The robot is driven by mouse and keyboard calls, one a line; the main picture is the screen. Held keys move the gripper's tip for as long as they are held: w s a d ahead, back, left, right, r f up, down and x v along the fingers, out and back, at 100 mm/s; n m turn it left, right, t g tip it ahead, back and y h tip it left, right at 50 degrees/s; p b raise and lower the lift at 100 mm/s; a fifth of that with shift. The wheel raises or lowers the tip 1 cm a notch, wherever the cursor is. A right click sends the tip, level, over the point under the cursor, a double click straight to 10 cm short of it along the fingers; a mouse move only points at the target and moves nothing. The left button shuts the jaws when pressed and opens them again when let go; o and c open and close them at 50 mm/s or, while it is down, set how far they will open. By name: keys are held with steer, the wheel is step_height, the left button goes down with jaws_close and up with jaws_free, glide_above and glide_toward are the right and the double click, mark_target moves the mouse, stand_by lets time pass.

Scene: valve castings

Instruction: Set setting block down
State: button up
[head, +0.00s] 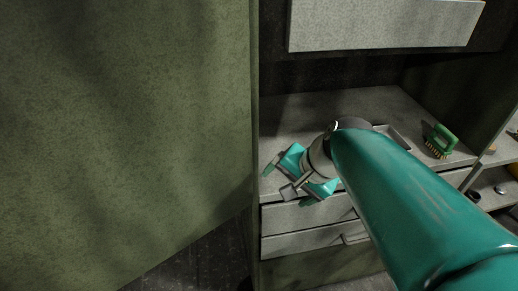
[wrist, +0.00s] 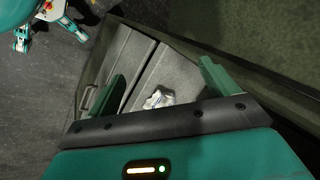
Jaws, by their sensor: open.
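My gripper (head: 287,186) is open above the front edge of the grey worktop (head: 300,112), its green-tipped fingers spread apart. A small pale grey block (wrist: 158,99), which I take to be the setting block, shows between the two fingers in the wrist view. It appears to lie on the worktop near the drawer side, with a gap to each finger. In the head view a grey piece (head: 289,193) shows between the fingers, but I cannot tell block from gripper part there.
Drawers (head: 310,215) sit below the worktop. A large green panel (head: 130,120) stands close on the left. A shallow tray (head: 393,137) and a green brush (head: 441,142) are on the right. A grey box front (head: 385,22) hangs above.

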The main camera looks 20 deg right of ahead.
steer(key=s+a+r+n+h, duration=0.2)
steer(key=s+a+n+h, duration=0.1)
steer(key=n, duration=0.6)
steer(key=shift+s+r+n+t, duration=0.3)
steer(key=shift+s+r, duration=0.1)
steer(key=shift+s, duration=0.35)
steer(key=shift+a, duration=0.1)
